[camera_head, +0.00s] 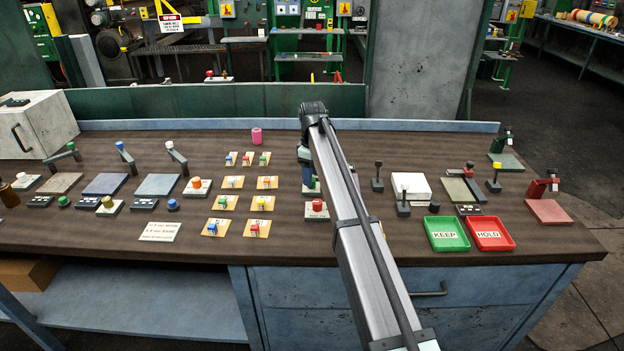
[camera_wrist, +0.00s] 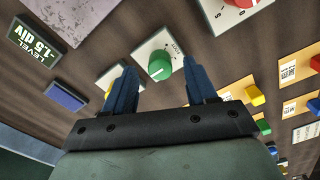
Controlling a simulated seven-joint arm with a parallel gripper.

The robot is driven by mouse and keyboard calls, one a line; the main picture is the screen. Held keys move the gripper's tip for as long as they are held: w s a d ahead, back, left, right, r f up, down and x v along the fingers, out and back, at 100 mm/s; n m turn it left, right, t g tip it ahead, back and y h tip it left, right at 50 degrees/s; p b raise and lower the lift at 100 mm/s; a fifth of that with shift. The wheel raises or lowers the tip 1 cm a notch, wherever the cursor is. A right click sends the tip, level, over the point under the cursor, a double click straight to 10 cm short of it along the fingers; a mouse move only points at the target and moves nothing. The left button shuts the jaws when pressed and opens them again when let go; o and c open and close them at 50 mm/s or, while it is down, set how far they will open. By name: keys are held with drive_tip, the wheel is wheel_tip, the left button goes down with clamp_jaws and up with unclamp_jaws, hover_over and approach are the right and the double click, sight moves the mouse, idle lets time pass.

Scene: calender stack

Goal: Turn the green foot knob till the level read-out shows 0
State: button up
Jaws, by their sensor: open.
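The green foot knob (camera_wrist: 160,66) is round, with a white pointer mark, on a white plate with small lettering. In the wrist view my gripper (camera_wrist: 158,70) is open, with one blue finger on each side of the knob; I cannot tell whether either finger touches it. The level read-out (camera_wrist: 33,38) is a dark box at the left, upside down, seeming to show -1.5 DIV. In the head view my gripper (camera_head: 306,170) is over the table's middle; the arm and gripper hide the knob and read-out there.
A red knob (camera_head: 317,205) on a white plate stands just in front of my gripper. Cards with small coloured pegs (camera_head: 263,203) lie to the left. The green KEEP tray (camera_head: 429,240) and red HOLD tray (camera_head: 506,240) are at the right front. A blue block (camera_wrist: 66,97) is near the read-out.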

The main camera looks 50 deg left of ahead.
drive_tip(key=shift+f, duration=1.15)
drive_tip(key=c, duration=1.1)
